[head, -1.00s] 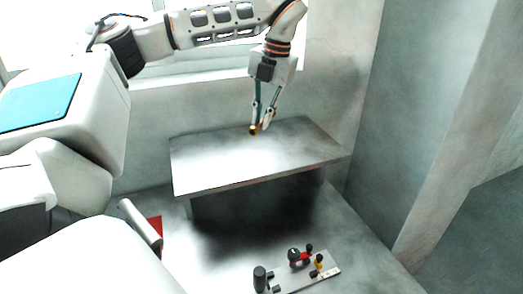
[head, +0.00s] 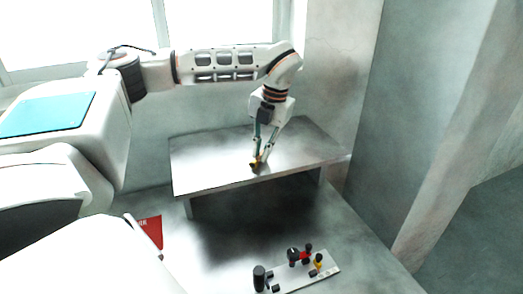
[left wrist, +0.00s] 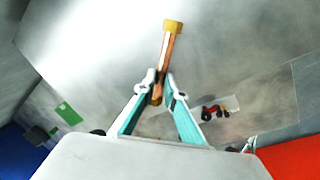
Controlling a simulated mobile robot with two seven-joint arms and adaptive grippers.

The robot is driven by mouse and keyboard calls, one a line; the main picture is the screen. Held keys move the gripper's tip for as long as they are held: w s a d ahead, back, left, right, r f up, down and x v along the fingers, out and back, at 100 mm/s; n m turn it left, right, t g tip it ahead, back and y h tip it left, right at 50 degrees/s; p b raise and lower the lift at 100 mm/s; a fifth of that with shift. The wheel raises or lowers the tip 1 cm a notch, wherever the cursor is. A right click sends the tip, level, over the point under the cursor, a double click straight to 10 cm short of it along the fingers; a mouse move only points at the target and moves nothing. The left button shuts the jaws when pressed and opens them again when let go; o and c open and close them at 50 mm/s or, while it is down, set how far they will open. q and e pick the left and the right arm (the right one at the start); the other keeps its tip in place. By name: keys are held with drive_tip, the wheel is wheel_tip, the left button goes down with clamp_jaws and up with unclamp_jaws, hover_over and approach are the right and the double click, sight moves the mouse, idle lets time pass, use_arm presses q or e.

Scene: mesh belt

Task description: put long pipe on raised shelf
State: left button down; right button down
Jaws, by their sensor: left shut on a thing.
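The long pipe is a copper-coloured rod with a yellow end (left wrist: 168,45) in the left wrist view. My left gripper (left wrist: 161,80) is shut on it near its other end, and the yellow end points away beyond the fingertips. In the head view my left gripper (head: 261,150) hangs fingers down over the front half of the raised shelf (head: 205,165), a grey metal top on legs. The pipe's yellow end (head: 255,164) shows small at the fingertips there, close to the shelf top. I cannot tell whether it touches.
On the lower surface in front stands a grey plate (head: 327,270) with red, black and yellow parts, with a dark cylinder (head: 259,278) by its left end. A red item (head: 150,230) lies at the lower left. Walls stand behind and right. The shelf top looks otherwise clear.

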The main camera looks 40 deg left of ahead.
use_arm(q)
drive_tip(key=c, duration=2.1)
unclamp_jaws()
drive_tip(key=shift+f, duration=0.15)
wheel_tip(320, 180, up, 12)
drive_tip(key=d, duration=0.2)
drive_tip(key=shift+w, duration=0.35)
drive_tip(key=shift+d, duration=0.1)
